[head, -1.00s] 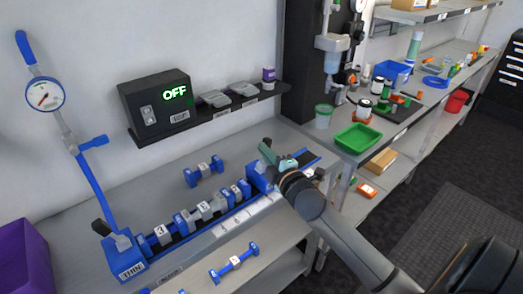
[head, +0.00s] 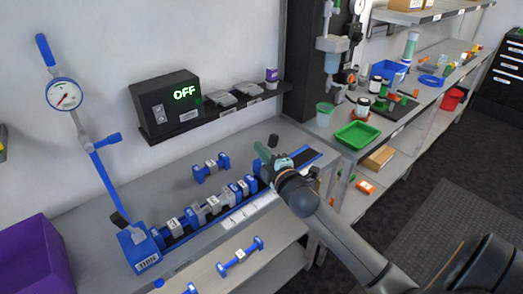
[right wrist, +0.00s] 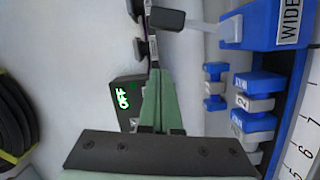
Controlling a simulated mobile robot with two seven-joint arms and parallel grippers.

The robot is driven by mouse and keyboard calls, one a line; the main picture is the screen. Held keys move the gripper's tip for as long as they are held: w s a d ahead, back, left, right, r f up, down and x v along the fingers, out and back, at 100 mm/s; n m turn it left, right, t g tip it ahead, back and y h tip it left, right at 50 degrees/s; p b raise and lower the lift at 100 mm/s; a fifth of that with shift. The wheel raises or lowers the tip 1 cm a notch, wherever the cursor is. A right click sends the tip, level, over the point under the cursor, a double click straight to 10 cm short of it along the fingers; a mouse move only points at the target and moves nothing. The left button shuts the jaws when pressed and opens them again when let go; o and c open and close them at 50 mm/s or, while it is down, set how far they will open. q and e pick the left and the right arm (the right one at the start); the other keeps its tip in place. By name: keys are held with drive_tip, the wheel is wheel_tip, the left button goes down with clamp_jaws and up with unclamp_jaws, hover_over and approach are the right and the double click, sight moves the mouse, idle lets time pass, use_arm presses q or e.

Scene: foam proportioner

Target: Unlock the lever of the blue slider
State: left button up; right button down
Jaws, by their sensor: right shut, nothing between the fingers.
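The blue block marked WIDE (right wrist: 262,25) stands at the far right end of a blue rail. Its lever, a pale arm with a black grip (right wrist: 165,19), sticks out of it in the right wrist view. In the head view the black grip (head: 273,140) shows just behind my right gripper (head: 262,153). My right gripper, with green fingers, is shut and empty close to the lever; the fingertips also show in the right wrist view (right wrist: 154,72). I cannot tell whether they touch the grip. A second blue block (head: 138,248), with a black-tipped lever (head: 119,218), stands at the rail's left end. My left gripper is not in view.
Several blue and grey numbered pieces (head: 213,204) sit along the rail. Loose blue pieces lie behind (head: 211,168) and in front (head: 240,256). A dial gauge (head: 64,95) stands at left. A box reading OFF (head: 165,105) is on a shelf. A green tray (head: 357,135) stands right.

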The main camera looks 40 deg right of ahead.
drive_tip(key=s+a, duration=0.1)
drive_tip(key=s, duration=0.8)
drive_tip(key=shift+s+a+r+b, duration=0.2)
drive_tip(key=shift+s+r+b, duration=0.15)
drive_tip(key=shift+b, duration=0.1)
drive_tip(key=shift+f, duration=0.1)
drive_tip(key=s+a+f+m+g+y, duration=0.1)
drive_tip(key=s+a+f+m, duration=0.3)
drive_tip(key=f, duration=0.5)
drive_tip(key=s+a+f+m+g+y, duration=0.2)
drive_tip(key=s+a+f+m+g, duration=0.2)
drive_tip(key=s+a+f, duration=0.3)
drive_tip(key=s+a+f+m+g+y, duration=0.2)
drive_tip(key=s+a+f, duration=0.3)
drive_tip(key=f, duration=0.7)
drive_tip(key=shift+s+a+f+m+g, duration=0.4)
drive_tip(key=shift+a+m+g, duration=0.2)
drive_tip(key=shift+a+m, duration=0.4)
drive_tip(key=shift+r, duration=0.1)
